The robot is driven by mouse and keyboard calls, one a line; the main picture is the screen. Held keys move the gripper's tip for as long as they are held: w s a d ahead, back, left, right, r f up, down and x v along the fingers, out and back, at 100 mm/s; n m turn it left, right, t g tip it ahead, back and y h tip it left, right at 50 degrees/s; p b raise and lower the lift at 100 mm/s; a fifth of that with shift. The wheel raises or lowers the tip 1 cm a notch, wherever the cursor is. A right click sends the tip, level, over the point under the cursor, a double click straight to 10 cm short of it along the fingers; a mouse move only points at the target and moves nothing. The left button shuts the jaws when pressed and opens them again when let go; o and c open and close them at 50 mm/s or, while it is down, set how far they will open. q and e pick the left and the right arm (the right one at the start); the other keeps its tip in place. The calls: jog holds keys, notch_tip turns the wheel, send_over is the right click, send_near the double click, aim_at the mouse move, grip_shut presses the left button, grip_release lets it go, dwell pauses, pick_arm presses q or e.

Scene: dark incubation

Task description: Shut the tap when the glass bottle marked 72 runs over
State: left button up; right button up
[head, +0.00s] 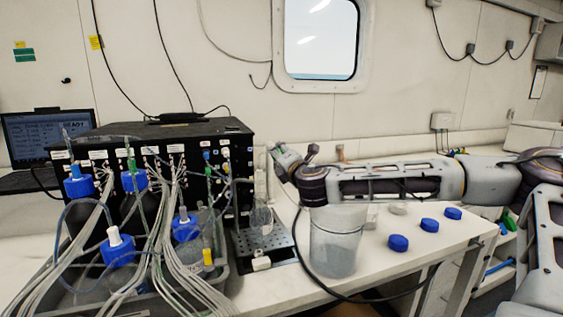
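A small clear glass bottle (261,216) stands on the perforated metal drip tray (268,240) beside the black box. Its marking is too small to read, and I cannot tell whether water is running over its rim. My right arm reaches in from the right, and its gripper (282,158) is above and slightly right of the bottle, by the right end of the black box. The tap cannot be made out clearly there; the gripper may cover it. I cannot tell whether the fingers are open or shut. My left gripper is not in view.
A clear bucket (337,250) stands under my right forearm. Several blue caps (398,243) lie on the white bench right of it. Blue-capped bottles with tubing (118,250) fill a grey crate at left, before the black box (150,135). A dark hose crosses the bench front.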

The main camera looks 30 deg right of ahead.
pick_arm(q)
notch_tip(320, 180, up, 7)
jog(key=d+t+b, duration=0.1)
jog(key=b, duration=0.3)
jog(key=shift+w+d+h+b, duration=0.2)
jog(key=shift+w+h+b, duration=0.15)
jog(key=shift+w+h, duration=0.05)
pick_arm(e)
jog(key=shift+m, duration=3)
jog(key=o, duration=1)
jog(key=shift+r, duration=0.1)
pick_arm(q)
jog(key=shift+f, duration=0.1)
pick_arm(e)
jog(key=shift+v, duration=5.9)
